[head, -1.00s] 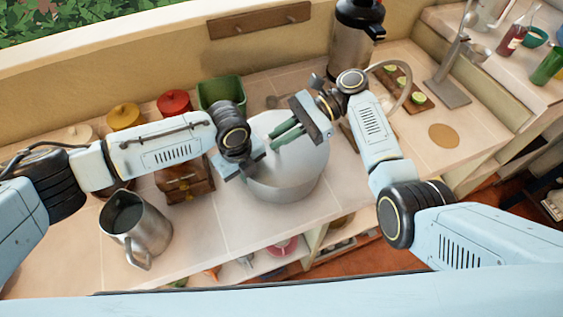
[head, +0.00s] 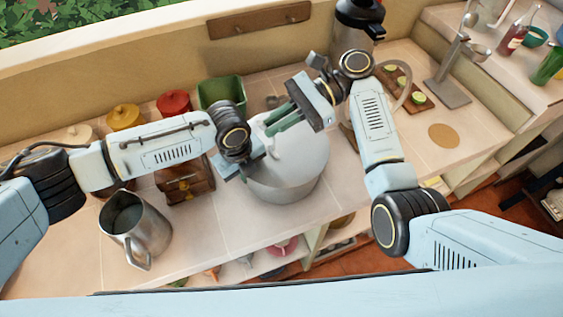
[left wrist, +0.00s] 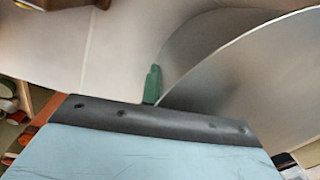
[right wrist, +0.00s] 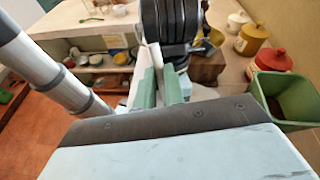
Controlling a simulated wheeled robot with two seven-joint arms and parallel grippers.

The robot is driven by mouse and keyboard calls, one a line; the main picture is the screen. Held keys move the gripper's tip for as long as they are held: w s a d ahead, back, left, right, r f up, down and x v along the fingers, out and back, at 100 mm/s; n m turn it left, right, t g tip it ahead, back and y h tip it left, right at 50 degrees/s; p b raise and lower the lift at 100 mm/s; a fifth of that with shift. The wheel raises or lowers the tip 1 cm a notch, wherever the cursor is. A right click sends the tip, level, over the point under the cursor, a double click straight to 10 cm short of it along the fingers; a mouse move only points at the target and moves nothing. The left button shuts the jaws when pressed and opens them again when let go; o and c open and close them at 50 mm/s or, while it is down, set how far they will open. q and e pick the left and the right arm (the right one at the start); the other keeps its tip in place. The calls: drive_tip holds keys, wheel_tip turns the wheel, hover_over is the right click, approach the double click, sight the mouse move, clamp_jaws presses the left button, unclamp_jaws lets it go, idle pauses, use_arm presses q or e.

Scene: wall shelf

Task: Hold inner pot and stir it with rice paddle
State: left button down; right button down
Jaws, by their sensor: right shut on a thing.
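The inner pot (head: 290,186) is a wide grey metal bowl standing upright on the counter. My left gripper (head: 248,162) is at its left rim. In the left wrist view a green fingertip (left wrist: 152,84) shows beside the wall of the pot (left wrist: 255,85); the other finger is hidden, so its grip is unclear. My right gripper (head: 275,126), with green fingers, is over the back of the pot, shut on the pale rice paddle (head: 277,148), which reaches down into the pot. In the right wrist view the right gripper's fingers (right wrist: 159,90) show close together.
A metal pitcher (head: 137,232) stands near the front edge, left of the pot. A wooden box (head: 185,182), green container (head: 220,92) and red jar (head: 174,103) are left of and behind it. A cutting board (head: 404,90) lies at the right, with clear counter in front.

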use_arm(q)
drive_tip(key=shift+w+d+r, duration=0.1)
drive_tip(key=shift+r, duration=0.15)
use_arm(e)
wheel_tip(320, 180, up, 6)
drive_tip(key=s+a, duration=0.1)
drive_tip(key=shift+s, duration=0.1)
idle(0.9)
drive_tip(key=shift+r, duration=2.55)
drive_tip(key=shift+r, duration=0.1)
